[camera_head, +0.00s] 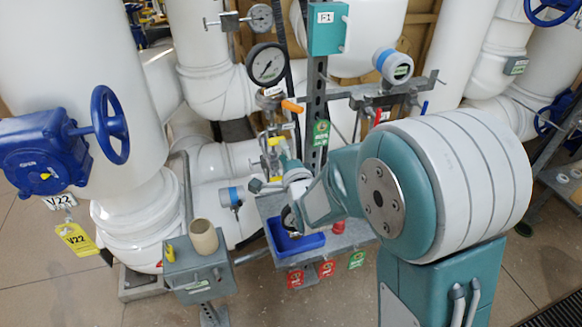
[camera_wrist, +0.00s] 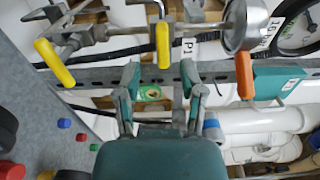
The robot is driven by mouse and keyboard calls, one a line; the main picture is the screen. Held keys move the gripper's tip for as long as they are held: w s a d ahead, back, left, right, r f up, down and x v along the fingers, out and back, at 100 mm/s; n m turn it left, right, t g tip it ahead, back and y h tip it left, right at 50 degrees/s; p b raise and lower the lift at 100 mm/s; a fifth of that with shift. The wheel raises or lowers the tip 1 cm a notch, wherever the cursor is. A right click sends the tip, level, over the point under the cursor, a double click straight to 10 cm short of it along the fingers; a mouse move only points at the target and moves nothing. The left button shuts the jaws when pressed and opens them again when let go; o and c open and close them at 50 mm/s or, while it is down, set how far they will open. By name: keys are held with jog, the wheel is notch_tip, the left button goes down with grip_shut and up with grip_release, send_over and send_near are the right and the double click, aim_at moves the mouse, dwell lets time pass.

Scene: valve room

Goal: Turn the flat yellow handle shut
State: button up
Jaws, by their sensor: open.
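A flat yellow handle (camera_wrist: 163,45) shows at the top middle of the wrist view, standing across a grey metal pipe fitting. In the head view a yellow handle (camera_head: 275,142) shows small, just above my gripper (camera_head: 281,162). In the wrist view my gripper (camera_wrist: 159,78) is open and empty, its two fingers spread either side of the handle's line. The handle's lower end lies just beyond the fingertips; I cannot tell whether they touch. A second yellow handle (camera_wrist: 55,62) sits tilted at the left, and an orange handle (camera_wrist: 245,75) at the right.
A grey slotted strut (camera_wrist: 90,76) crosses behind the fingers. In the head view a pressure gauge (camera_head: 267,65) and an orange lever (camera_head: 292,106) are above my gripper. A blue bin (camera_head: 294,240) is below it. A blue handwheel (camera_head: 110,125) stands far left.

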jog(key=v, duration=0.7)
jog(key=shift+s+d, duration=0.1)
jog(key=s+d+r+n+g+h, duration=0.3)
jog(key=s+d+r+n+g, duration=0.15)
jog(key=d+n, duration=0.25)
jog(key=s+d+n+g+h, duration=0.1)
jog(key=s+d+n+g, duration=0.2)
jog(key=s, duration=0.6)
jog(key=s+d+r+n+g+h, duration=0.1)
jog(key=s+d+n+g, duration=0.2)
jog(key=s, duration=0.6)
jog(key=shift+s+r+n+g, duration=0.25)
jog(key=shift+n+g, duration=0.4)
jog(key=shift+n, duration=0.35)
jog(key=shift+o, duration=0.3)
dwell(0.8)
